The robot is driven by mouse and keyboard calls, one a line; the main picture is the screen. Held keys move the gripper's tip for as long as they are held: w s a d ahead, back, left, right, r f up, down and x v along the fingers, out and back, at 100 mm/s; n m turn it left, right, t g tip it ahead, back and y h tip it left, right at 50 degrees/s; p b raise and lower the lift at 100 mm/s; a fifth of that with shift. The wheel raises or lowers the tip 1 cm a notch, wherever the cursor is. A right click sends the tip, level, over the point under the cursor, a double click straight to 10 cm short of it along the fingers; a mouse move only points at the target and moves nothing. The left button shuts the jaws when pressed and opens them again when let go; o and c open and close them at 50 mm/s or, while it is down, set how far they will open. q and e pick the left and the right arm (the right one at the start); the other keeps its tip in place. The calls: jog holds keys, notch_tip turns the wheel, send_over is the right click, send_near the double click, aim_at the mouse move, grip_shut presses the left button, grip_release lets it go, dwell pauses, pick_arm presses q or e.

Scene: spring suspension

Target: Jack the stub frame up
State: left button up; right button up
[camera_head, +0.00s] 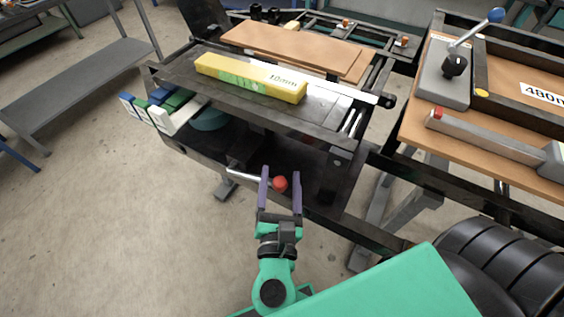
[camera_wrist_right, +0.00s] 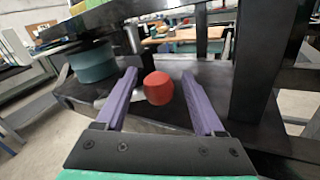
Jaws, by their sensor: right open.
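The stub frame (camera_head: 334,200) is a dark metal frame with an upper deck and a lower shelf, in the middle of the head view. A red knob (camera_head: 280,184) sits at the end of a pale lever (camera_head: 243,177) at its front edge. My right gripper (camera_head: 281,172) is open, with its purple fingers on either side of the red knob. In the right wrist view the knob (camera_wrist_right: 158,88) is between the fingers, with a gap visible on the right side. I cannot tell whether the left finger touches it. My left gripper does not show.
A yellow block (camera_head: 250,78) marked 10mm lies on the upper deck. A teal cylinder (camera_wrist_right: 92,62) stands under the deck. At the right is a wooden bench (camera_head: 480,135) with a lever fixture (camera_head: 445,70). The floor at the front left is clear.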

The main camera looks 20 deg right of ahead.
jog(key=shift+s+a+r, duration=0.15)
jog(key=shift+s, duration=0.15)
jog(key=shift+s+a+r, duration=0.1)
jog(key=shift+s, duration=0.05)
jog(key=shift+c, duration=0.9)
grip_shut()
jog(key=shift+f, duration=0.25)
